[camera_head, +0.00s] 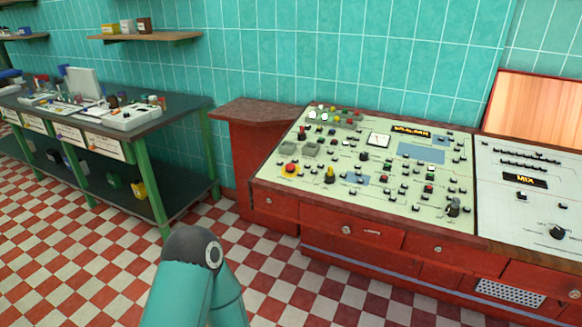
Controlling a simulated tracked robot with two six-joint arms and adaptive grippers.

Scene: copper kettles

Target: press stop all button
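A red round button on a yellow base (290,169) sits near the left front corner of the pale sloped control panel (375,213). It looks like a stop button, but any label is too small to read. Several small black, red and green buttons and knobs are spread over the panel to its right. A teal link of my arm rises at the bottom of the view, short of the console. Neither of my grippers shows in this view.
The red console (350,230) has drawers along its front. A second panel marked MIX (525,180) adjoins on the right. A green-legged workbench (190,112) with tools and boxes stands at the left. The checkered floor (110,270) between them is clear.

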